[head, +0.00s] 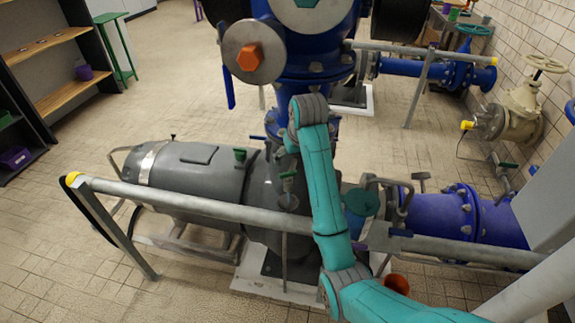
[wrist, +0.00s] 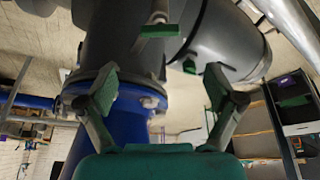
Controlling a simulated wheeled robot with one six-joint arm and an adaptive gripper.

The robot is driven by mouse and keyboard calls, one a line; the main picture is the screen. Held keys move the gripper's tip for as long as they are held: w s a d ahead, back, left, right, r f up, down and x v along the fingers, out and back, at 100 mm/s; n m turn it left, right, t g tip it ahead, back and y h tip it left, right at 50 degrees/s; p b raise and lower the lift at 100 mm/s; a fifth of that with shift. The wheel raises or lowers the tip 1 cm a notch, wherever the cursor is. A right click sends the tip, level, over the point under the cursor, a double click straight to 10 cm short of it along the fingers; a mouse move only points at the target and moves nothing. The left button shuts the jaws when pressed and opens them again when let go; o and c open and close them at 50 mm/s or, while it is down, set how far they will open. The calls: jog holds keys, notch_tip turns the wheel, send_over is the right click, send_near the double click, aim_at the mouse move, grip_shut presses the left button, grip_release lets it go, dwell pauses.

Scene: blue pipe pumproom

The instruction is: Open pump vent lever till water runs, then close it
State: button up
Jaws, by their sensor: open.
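One green lever (head: 288,175) is beside my arm, the other (head: 240,154) is further left on the casing. I cannot tell for sure which is the vent lever. In the wrist view a green lever handle (wrist: 158,30) lies crosswise on its stem, beyond my fingertips. A second green piece (wrist: 190,66) shows near the grey casing. My gripper (wrist: 163,88) is open with nothing between its fingers; in the head view my arm hides it. No running water shows.
A grey handrail (head: 200,205) crosses in front of the pump. A large blue pipe (head: 300,92) rises behind it. An orange cup-like thing (head: 396,283) is low at the right. Shelves (head: 50,60) stand at left; open floor (head: 170,80) lies behind.

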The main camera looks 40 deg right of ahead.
aim_at(288, 173)
jog(key=x, duration=1)
jog(key=shift+f, duration=0.25)
jog(key=shift+c, duration=0.3)
